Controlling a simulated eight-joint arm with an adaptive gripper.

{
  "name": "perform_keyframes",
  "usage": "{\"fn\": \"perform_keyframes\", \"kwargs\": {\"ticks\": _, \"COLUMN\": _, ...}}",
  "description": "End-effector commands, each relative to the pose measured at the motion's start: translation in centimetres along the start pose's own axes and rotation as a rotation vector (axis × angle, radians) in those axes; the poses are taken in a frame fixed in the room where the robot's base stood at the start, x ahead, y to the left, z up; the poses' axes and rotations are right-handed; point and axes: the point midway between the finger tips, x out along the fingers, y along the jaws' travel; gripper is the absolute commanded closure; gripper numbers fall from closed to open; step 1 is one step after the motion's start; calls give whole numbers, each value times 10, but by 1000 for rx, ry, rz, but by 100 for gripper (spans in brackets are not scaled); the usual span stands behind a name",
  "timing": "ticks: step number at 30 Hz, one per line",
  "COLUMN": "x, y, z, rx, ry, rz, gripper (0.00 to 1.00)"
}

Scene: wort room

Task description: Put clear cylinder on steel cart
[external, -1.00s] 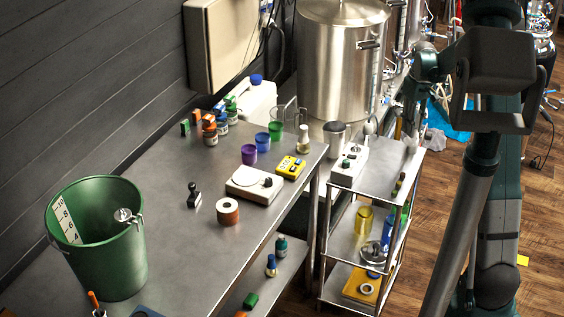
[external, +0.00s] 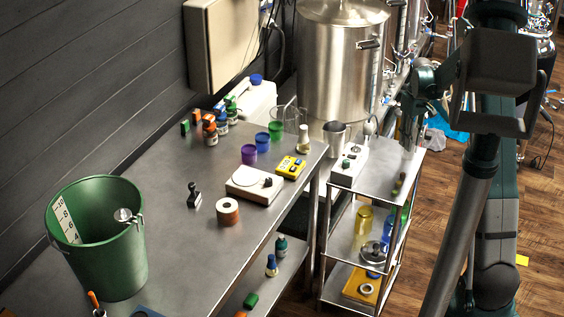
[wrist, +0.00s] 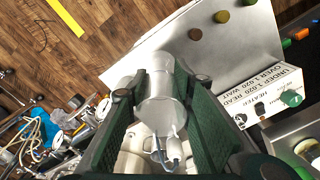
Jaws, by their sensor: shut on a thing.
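The steel cart (external: 388,172) stands right of the bench in the external view. My gripper (wrist: 158,90) is shut on the clear cylinder (wrist: 160,82), a see-through greyish vessel between the two dark green finger pads. In the external view my gripper (external: 412,115) is over the far right part of the cart's top. The cylinder is hard to make out there. I cannot tell whether its base touches the cart.
A white box with a green knob (external: 349,166) sits at the cart's left side. Several small stoppers (wrist: 221,16) lie on the cart's top. A metal cup (external: 336,135) stands behind it. A large steel kettle (external: 342,65) rises at the back. The cart's middle is clear.

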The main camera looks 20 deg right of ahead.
Motion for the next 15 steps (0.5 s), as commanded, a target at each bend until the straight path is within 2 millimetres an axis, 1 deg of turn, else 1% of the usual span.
{"fn": "perform_keyframes", "kwargs": {"ticks": 5, "x": 4, "y": 0, "z": 0, "rx": 0, "ry": 0, "rz": 0, "gripper": 89}}
{"fn": "perform_keyframes", "kwargs": {"ticks": 12, "x": 28, "y": 0, "z": 0, "rx": 0, "ry": 0, "rz": 0, "gripper": 89}}
{"fn": "perform_keyframes", "kwargs": {"ticks": 15, "x": 35, "y": 0, "z": 0, "rx": 0, "ry": 0, "rz": 0, "gripper": 89}}
